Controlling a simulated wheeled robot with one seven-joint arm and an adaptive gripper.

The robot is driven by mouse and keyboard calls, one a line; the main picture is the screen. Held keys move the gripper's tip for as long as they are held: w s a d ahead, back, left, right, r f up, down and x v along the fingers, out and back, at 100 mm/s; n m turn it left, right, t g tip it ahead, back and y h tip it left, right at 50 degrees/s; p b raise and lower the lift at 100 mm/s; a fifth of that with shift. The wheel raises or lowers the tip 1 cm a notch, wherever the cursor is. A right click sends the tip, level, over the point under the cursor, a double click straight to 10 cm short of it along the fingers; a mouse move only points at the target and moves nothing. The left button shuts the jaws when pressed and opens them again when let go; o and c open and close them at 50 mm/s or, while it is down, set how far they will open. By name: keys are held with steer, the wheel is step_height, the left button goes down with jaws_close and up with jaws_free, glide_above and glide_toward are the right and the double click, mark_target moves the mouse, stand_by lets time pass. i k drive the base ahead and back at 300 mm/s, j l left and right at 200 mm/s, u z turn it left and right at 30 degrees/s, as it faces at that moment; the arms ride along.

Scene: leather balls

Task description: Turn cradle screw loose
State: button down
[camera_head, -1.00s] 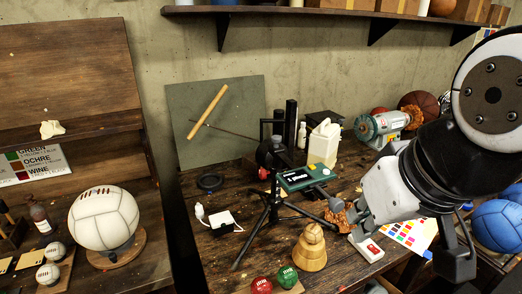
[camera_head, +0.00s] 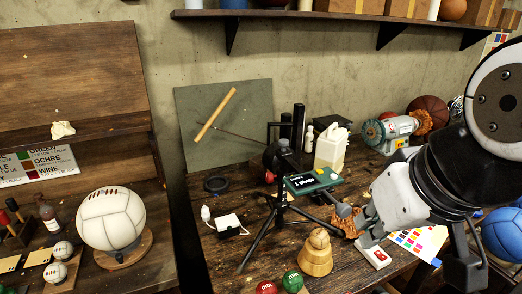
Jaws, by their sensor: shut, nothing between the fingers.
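A black tripod (camera_head: 279,205) stands on the dark wooden bench with a dark head (camera_head: 283,157) on top. A small red knob-like spot (camera_head: 270,177) shows at the head's lower left. I cannot make out a cradle screw for certain; the parts of the head are small and dark. My gripper (camera_head: 366,222) is at the right, shut and empty, pointing down and left. It is well to the right of the tripod, beside a grey rounded piece (camera_head: 343,210) and a rough orange-brown piece (camera_head: 346,224). Whether it touches them is unclear.
A white ball (camera_head: 110,218) sits on the left bench.

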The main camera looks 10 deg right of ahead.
mark_target(344, 210)
steer(key=k+j+u, duration=0.1)
steer(key=j, duration=0.25)
steer(key=k+j+u, duration=0.15)
steer(key=j, duration=0.2)
steer(key=k+j+u, duration=0.1)
steer(key=j, duration=0.3)
steer(key=k, duration=0.1)
